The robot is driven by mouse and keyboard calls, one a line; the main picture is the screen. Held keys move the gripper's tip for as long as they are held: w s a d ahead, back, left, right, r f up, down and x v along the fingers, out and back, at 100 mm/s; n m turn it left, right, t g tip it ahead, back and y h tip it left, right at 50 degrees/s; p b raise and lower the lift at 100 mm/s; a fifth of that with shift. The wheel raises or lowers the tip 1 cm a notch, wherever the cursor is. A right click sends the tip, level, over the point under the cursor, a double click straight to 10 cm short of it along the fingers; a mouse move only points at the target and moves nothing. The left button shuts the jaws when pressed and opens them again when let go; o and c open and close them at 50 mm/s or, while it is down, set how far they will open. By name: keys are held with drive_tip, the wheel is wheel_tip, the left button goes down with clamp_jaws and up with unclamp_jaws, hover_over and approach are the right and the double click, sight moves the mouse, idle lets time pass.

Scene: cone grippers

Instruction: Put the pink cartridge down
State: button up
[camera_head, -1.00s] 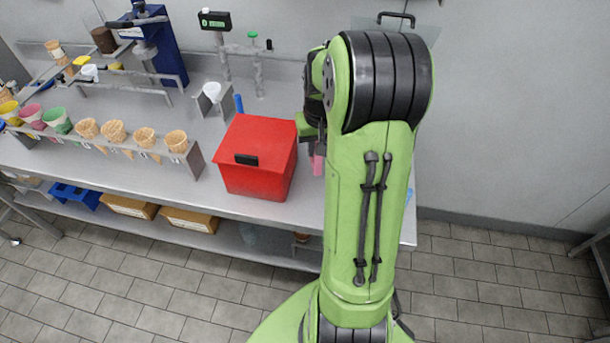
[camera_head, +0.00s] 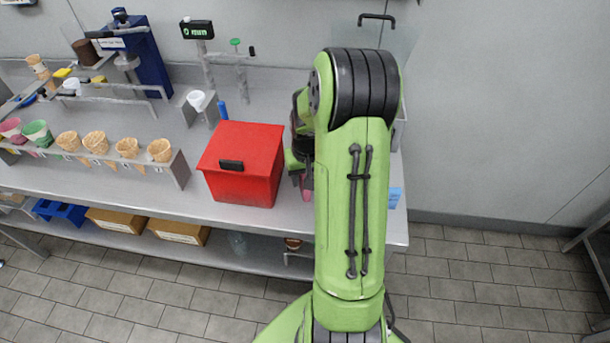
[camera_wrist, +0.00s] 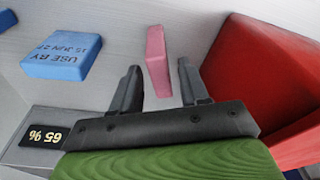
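The pink cartridge (camera_wrist: 157,60) is a small slim block in the wrist view, on the grey worktop as far as I can tell. My gripper (camera_wrist: 159,67) is open, with one dark finger on each side of the cartridge. A gap shows between each finger and the cartridge. In the head view only a small pink part (camera_head: 307,195) shows below my gripper (camera_head: 304,183), just right of the red box. My arm hides much of this area there.
The red box (camera_head: 241,163) stands close to my gripper; its red side (camera_wrist: 262,75) also shows in the wrist view. A blue block with date print (camera_wrist: 62,57) lies on the other side. The worktop's front edge (camera_head: 245,224) is near.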

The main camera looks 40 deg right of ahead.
drive_tip(key=s+a+r+n+p, duration=0.1)
drive_tip(key=a+r, duration=0.2)
drive_tip(key=r, duration=0.5)
drive_tip(key=s+a+r+p, duration=0.1)
drive_tip(key=a+r+p, duration=0.15)
drive_tip(key=r, duration=0.55)
drive_tip(key=s+a+r+n+t, duration=0.2)
drive_tip(key=s+a+r, duration=0.1)
drive_tip(key=s+a, duration=0.3)
drive_tip(key=s+a+r+n+t, duration=0.2)
drive_tip(key=s+a, duration=0.5)
drive_tip(key=a, duration=0.4)
drive_tip(key=shift+s+a+r+n+y+b, duration=0.2)
drive_tip(key=shift+a+r+n+y+b, duration=0.1)
drive_tip(key=shift+r+n+y, duration=0.15)
drive_tip(key=shift+d, duration=0.15)
